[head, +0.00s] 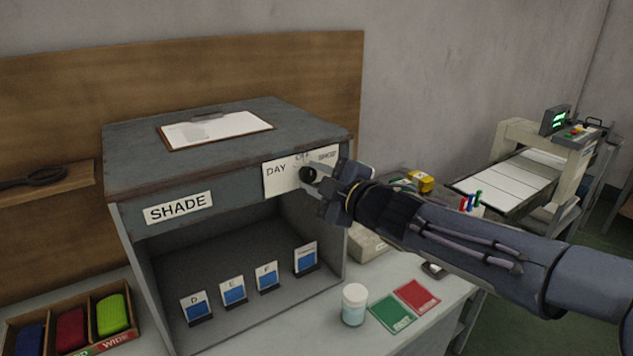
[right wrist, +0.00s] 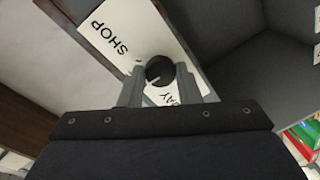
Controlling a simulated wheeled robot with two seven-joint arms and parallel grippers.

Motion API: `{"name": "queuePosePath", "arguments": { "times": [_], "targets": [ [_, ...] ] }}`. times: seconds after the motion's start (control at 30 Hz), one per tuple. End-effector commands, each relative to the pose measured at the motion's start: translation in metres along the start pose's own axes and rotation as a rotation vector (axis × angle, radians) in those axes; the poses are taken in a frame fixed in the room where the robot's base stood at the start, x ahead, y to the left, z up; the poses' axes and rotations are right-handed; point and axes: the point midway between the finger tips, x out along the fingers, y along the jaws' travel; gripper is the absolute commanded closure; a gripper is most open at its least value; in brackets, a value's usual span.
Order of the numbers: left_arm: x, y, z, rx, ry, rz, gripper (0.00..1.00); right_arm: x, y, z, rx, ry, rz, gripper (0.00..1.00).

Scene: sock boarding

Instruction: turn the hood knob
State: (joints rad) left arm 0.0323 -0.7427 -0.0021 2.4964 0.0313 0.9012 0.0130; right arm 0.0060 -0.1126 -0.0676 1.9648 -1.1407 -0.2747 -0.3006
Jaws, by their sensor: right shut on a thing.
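The grey shade hood (head: 230,160) stands on the table with a "SHADE" label on its front. Its black round knob (head: 308,174) sits on a white plate (head: 282,174) with "DAY" at left and "SHOP" at right; a middle word is partly hidden. My right gripper (head: 316,178) is at the knob, shut on it. In the right wrist view the knob (right wrist: 159,71) lies between the two fingers, with a pale pointer line on its face. My left gripper is not in view.
A clipboard (head: 214,130) lies on the hood. Several blue sample cards (head: 233,291) stand inside. A white jar (head: 354,305), a green card (head: 392,314) and a red card (head: 417,295) lie below my right arm. A box of coloured rolls (head: 75,325) is at left.

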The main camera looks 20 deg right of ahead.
Motion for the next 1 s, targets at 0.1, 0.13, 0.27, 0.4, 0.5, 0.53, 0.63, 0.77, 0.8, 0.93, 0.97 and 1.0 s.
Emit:
{"name": "queuePosePath", "arguments": {
  "times": [0.1, 0.13, 0.27, 0.4, 0.5, 0.53, 0.63, 0.77, 0.8, 0.93, 0.97, 1.0],
  "targets": [
    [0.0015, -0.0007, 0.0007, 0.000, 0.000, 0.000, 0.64, 0.0002, -0.0019, 0.0005, -0.034, -0.005, -0.004, 0.93],
    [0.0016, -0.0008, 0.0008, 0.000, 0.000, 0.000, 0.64, 0.0002, -0.0018, 0.0005, -0.041, -0.006, -0.004, 0.93],
    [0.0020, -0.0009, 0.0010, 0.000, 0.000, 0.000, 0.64, 0.0002, -0.0017, 0.0003, -0.058, -0.008, -0.005, 0.93],
    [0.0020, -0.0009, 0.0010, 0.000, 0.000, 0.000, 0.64, 0.0002, -0.0017, 0.0003, -0.064, -0.009, -0.006, 0.93],
    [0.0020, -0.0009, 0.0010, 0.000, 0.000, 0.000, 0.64, 0.0002, -0.0018, 0.0004, -0.064, -0.009, -0.006, 0.93],
    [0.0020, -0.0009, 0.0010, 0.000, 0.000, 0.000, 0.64, 0.0002, -0.0018, 0.0004, -0.064, -0.009, -0.006, 0.93],
    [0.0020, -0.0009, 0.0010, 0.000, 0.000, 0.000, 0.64, 0.0002, -0.0019, 0.0004, -0.063, -0.009, -0.006, 0.93],
    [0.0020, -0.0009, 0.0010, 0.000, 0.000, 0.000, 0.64, 0.0002, -0.0019, 0.0004, -0.062, -0.009, -0.006, 0.58],
    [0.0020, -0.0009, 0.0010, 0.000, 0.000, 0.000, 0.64, 0.0002, -0.0017, 0.0004, -0.062, -0.009, -0.005, 0.53],
    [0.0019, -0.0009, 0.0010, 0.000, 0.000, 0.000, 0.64, 0.0002, -0.0011, 0.0002, -0.062, -0.008, -0.004, 0.48],
    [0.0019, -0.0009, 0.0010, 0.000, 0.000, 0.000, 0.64, 0.0001, -0.0010, 0.0001, -0.062, -0.008, -0.004, 0.48],
    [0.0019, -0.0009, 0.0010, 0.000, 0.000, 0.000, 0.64, 0.0001, -0.0009, 0.0001, -0.062, -0.008, -0.004, 0.48]
  ]
}}
